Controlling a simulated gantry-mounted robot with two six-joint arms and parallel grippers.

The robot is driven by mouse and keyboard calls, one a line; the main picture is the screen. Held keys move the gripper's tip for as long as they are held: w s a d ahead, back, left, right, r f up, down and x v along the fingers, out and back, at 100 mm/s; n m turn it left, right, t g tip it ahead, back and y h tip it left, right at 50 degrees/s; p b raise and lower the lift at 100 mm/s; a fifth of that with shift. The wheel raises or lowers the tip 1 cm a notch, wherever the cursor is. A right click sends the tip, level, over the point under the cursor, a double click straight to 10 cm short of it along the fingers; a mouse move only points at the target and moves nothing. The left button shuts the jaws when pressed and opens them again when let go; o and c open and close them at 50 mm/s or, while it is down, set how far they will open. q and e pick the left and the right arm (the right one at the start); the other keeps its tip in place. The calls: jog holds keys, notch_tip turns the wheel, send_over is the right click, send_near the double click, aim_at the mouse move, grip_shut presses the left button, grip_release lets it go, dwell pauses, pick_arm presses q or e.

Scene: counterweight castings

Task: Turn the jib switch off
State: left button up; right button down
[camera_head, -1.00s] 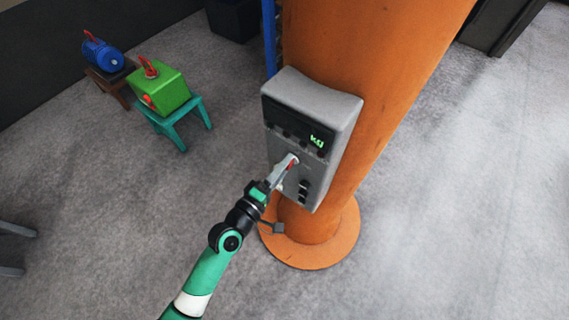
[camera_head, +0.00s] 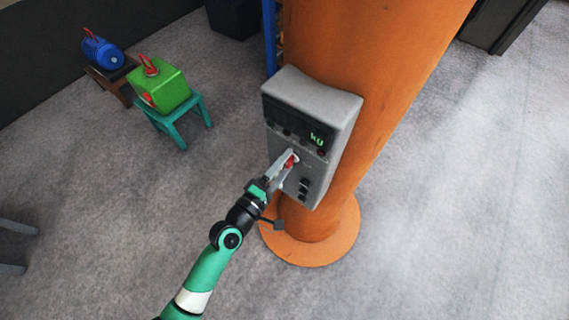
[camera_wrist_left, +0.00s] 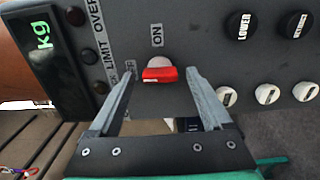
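The jib switch is a red handle on a pale round base (camera_wrist_left: 160,73), low on the grey control box (camera_head: 315,100). In the left wrist view "ON" is printed above the switch and "OFF" at its upper left, partly hidden. I cannot tell for sure which label the handle points to. My left gripper (camera_wrist_left: 161,78) is open, with one finger on each side of the red handle and a visible gap on both sides. In the head view its fingertips (camera_head: 286,163) are at the box front, partly covering the switch. My right gripper is out of view.
The box is on an orange column (camera_head: 365,70) with a round foot. Black knobs (camera_wrist_left: 241,25) and several white knobs are near the switch. A display (camera_wrist_left: 43,36) shows "kg". A green casting (camera_head: 165,90) and a blue casting (camera_head: 104,54) rest on stands at the left.

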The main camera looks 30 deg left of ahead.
pick_arm(q)
jog(key=shift+s, duration=0.1)
jog(key=s+a+b, duration=0.1)
jog(key=s+a, duration=0.1)
jog(key=s, duration=0.9)
jog(key=shift+s, duration=0.15)
